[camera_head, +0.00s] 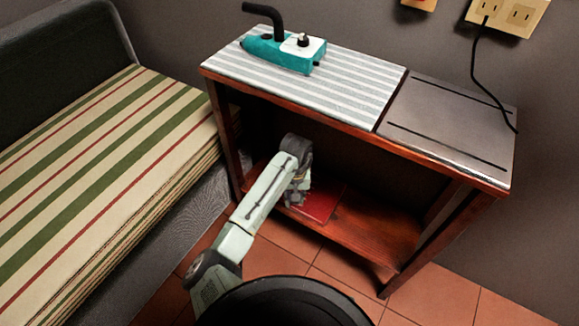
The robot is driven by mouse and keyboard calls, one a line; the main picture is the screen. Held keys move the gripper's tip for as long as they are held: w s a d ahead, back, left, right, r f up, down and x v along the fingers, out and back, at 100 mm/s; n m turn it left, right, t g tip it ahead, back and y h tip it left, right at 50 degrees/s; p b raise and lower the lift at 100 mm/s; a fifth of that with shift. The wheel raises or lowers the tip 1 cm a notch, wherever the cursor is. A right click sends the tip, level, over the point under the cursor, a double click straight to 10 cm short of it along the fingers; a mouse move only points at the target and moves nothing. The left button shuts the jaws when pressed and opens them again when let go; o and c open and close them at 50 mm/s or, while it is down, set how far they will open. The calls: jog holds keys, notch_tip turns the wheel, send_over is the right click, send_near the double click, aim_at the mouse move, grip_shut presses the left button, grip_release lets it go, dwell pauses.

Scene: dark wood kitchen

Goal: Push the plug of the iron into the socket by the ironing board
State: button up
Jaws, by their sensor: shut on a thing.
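The teal and white iron (286,50) with a dark curved handle or cord piece rests on the striped ironing board (345,85). The cream wall socket (521,14) is at the upper right. A black cord (478,72) runs from its left outlet down to the right end of the board; its plug end looks seated there, but is small. My gripper (295,197) is low, in front of the shelf under the board, far from the socket. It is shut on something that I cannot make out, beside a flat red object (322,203). The join between cord and iron is not visible.
A grey metal plate (450,118) forms the right part of the top. The wooden lower shelf (375,230) is mostly bare. A striped bench cushion (100,150) stands at the left. Another wall plate (420,4) is at the top edge. Tiled floor is free in front.

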jog(key=shift+w+d+r, duration=0.5)
jog(key=shift+w+d, duration=0.05)
jog(key=shift+d, duration=0.05)
jog(key=s+a+f, duration=0.5)
jog(key=s, duration=0.2)
jog(key=shift+s+a+f+n, duration=0.15)
jog(key=shift+a+f+n, duration=0.15)
jog(key=shift+f, duration=0.1)
jog(key=shift+s+d, duration=0.1)
jog(key=shift+d, duration=0.05)
